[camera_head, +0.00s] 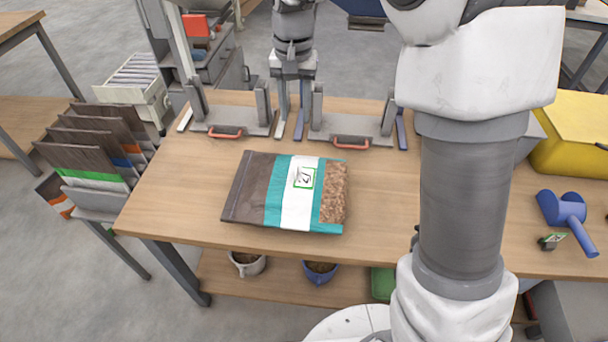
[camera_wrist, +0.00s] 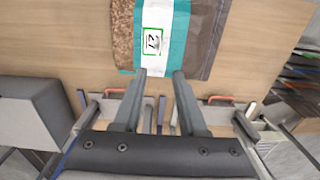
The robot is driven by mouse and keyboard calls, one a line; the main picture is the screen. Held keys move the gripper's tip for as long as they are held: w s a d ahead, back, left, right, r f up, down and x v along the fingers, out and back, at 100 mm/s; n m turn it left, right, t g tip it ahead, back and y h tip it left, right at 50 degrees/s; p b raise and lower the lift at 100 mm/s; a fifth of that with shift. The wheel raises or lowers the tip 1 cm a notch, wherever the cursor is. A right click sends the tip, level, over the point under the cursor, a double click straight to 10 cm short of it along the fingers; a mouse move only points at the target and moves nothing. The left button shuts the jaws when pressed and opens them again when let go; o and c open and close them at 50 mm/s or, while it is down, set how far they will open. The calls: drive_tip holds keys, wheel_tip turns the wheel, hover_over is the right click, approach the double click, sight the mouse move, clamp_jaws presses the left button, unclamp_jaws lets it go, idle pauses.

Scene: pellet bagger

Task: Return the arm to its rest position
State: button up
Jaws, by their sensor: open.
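My gripper (camera_wrist: 158,75) is open, with nothing between its two fingers in the wrist view. In the head view its fingers (camera_head: 290,137) point down at the far side of the table, between two metal stands. My arm (camera_head: 462,180) rises at the right of the head view and crosses in front of the table. A pellet bag (camera_head: 295,205) lies flat on the table, brown, teal and white with a green-framed label. It also shows beyond my fingertips in the wrist view (camera_wrist: 200,35). The gripper is apart from the bag in the head view.
The wooden table (camera_head: 185,215) carries two metal stands with red handles (camera_head: 225,132) at its back edge. A blue scoop (camera_head: 567,215) and a yellow bin (camera_head: 570,140) are at the right. A rack of bags (camera_head: 95,165) stands left. Mugs (camera_head: 320,272) sit on the lower shelf.

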idle(0.3)
drive_tip(key=s+d+r+n+t, duration=0.1)
drive_tip(key=s+d+r, duration=0.3)
drive_tip(key=s, duration=0.2)
drive_tip(key=s+d+r+t, duration=0.2)
drive_tip(key=s+d+r, duration=0.1)
drive_tip(key=s+r, duration=0.15)
drive_tip(key=s+d+f+n+t, duration=0.1)
drive_tip(key=s+d, duration=0.3)
drive_tip(key=s, duration=0.9)
drive_tip(key=shift+s+d+t, duration=0.15)
drive_tip(key=shift+d+t, duration=0.2)
drive_tip(key=shift+t, duration=0.45)
